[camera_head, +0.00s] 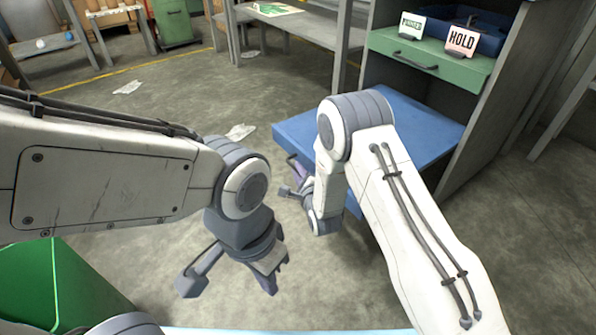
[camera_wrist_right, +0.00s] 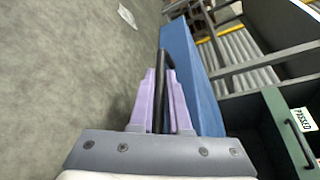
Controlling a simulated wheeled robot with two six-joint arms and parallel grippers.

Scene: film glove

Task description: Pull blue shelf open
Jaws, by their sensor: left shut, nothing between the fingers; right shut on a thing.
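The blue shelf (camera_head: 400,118) sticks out of the grey cabinet, below a green drawer. Its long blue side also shows in the right wrist view (camera_wrist_right: 188,70). My right gripper (camera_head: 296,188) is at the shelf's front edge, partly hidden by my right arm. In the right wrist view, its purple fingers (camera_wrist_right: 160,85) are shut on the shelf's black handle (camera_wrist_right: 166,58). My left gripper (camera_head: 232,272) is shut and empty, hanging over the floor left of the shelf, well apart from it.
The green drawer (camera_head: 430,64) above is closed and has a black handle. White and pink signs and a dark blue bin (camera_head: 470,32) stand above it. A green container (camera_head: 55,285) is at the lower left. Open concrete floor lies left of the shelf, with scraps of paper (camera_head: 240,131).

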